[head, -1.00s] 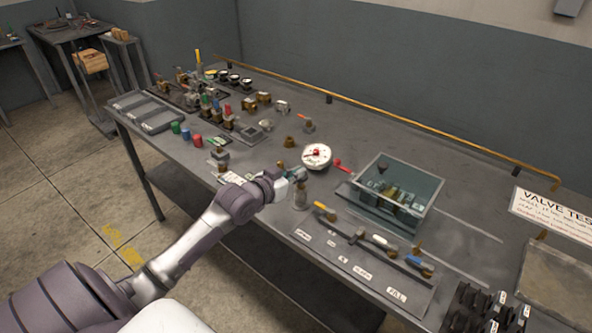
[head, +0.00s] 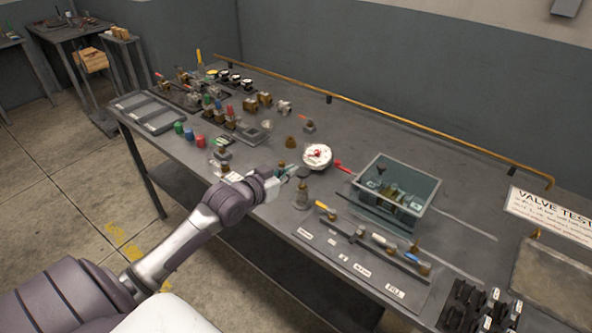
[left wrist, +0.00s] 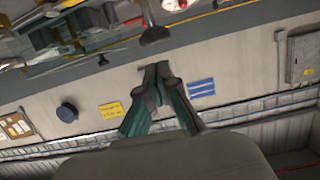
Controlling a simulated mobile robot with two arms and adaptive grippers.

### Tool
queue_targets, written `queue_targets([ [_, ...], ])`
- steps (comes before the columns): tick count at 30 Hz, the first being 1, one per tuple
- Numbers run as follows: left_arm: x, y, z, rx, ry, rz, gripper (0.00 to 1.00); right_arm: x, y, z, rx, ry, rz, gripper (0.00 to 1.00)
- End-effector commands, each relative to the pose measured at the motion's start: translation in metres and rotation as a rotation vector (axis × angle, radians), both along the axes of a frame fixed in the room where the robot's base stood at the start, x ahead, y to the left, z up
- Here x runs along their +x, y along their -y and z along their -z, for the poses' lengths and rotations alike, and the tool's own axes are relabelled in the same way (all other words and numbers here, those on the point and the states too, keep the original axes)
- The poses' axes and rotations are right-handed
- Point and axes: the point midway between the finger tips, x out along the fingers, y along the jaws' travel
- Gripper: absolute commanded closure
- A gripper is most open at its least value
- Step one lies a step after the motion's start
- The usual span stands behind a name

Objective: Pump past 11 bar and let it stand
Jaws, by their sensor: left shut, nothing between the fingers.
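My left gripper (head: 283,176) is shut and empty over the bench's front part. It is just left of a small pump-like grey cylinder (head: 301,197) with a dark round knob (head: 302,172) above it. In the left wrist view the shut fingers (left wrist: 160,74) point at a dark disc-topped knob (left wrist: 156,36), with a small gap. A round white gauge (head: 317,156) with a red mark lies behind the cylinder; its reading is too small to make out. A red lever (head: 343,167) sticks out between the gauge and a clear tank (head: 425,203) holding metal fittings. My right gripper is out of view.
A labelled panel (head: 345,262) with several coloured-handled valves lies at the bench front. Red, green and blue cylinders and trays (head: 150,115) stand at the left. A brass rail (head: 400,118) runs along the back. A valve test sign (head: 552,215) stands right.

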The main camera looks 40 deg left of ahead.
Motion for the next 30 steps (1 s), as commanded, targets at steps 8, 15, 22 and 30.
queue_targets([
  [8, -0.048, -0.004, -0.012, 0.002, 0.001, 0.001, 1.0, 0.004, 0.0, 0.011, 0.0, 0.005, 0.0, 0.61],
  [15, -0.059, -0.005, -0.018, 0.001, 0.005, 0.0, 1.0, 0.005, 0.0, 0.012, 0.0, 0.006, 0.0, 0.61],
  [22, -0.059, -0.005, -0.018, 0.001, 0.005, 0.0, 1.0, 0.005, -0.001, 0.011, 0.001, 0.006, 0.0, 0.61],
  [30, -0.059, -0.005, -0.018, 0.001, 0.005, 0.0, 1.0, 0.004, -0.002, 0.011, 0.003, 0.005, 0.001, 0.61],
])
